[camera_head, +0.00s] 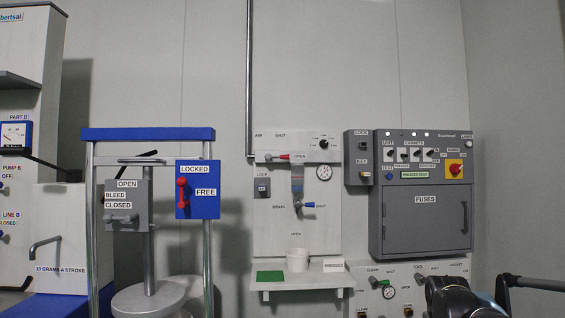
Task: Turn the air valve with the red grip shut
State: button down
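The air valve with the red grip (284,157) is at the upper left of the pale wall panel (262,222), in the middle of the view. Its lever lies about level and points right, toward the OPEN label. The SHUT label is above it, beside the word AIR. Nothing touches the valve. My gripper is not clearly in view; dark parts that look like my arm (455,298) show at the bottom right, well away from the valve.
Below the valve are a blue-grip drain valve (307,205), a gauge (324,172), and a shelf (330,279) with a white cup (297,260). A grey fuse cabinet (425,215) is right. A blue-topped frame (148,134) with a red lock lever (183,194) stands left.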

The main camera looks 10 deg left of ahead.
aim_at(268, 157)
jog(key=u, duration=3.1)
jog(key=i, duration=0.7)
jog(key=z, duration=2.85)
